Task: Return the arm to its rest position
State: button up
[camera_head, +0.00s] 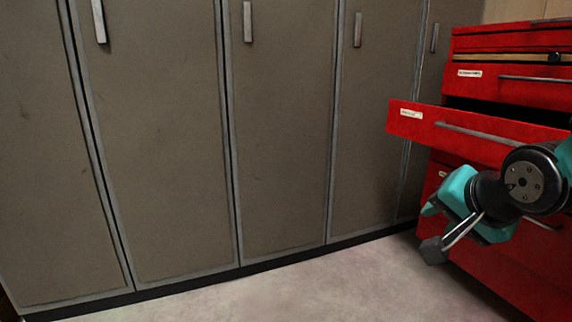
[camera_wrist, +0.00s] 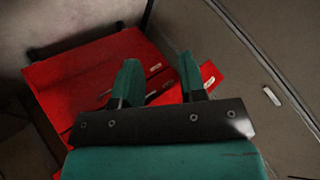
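My gripper (camera_wrist: 159,60) shows in the wrist view with its two teal fingers apart and nothing visible between them. In the head view my arm's end (camera_head: 460,190) is at the right, in front of the red tool cabinet (camera_head: 520,265) and just below its pulled-out drawer (camera_head: 415,127). The fingertips are hard to make out there, and most of my arm is outside the picture. In the wrist view the red cabinet (camera_wrist: 75,75) lies beyond the fingers, at a distance I cannot tell.
A row of tall grey-brown lockers (camera_head: 160,140) with shut doors runs along the wall. The cabinet's open drawer juts out to the left, close above my arm. The pale floor (camera_head: 330,290) in front of the lockers is clear.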

jog(key=s+a+r+n+g+y+p, duration=0.25)
jog(key=s+a+n+g+p, duration=0.2)
jog(key=s+n, duration=0.4)
jog(key=s+a+r+n+g+y+p, duration=0.1)
jog(key=s+a+r+n+g+p, duration=0.3)
jog(key=s+a+n, duration=0.4)
notch_tip(320, 180, up, 37)
jog(key=s+d+p, duration=0.1)
jog(key=d+p, duration=0.1)
jog(key=p, duration=3.4)
jog(key=shift+m+g, duration=0.35)
jog(key=shift+g, duration=0.1)
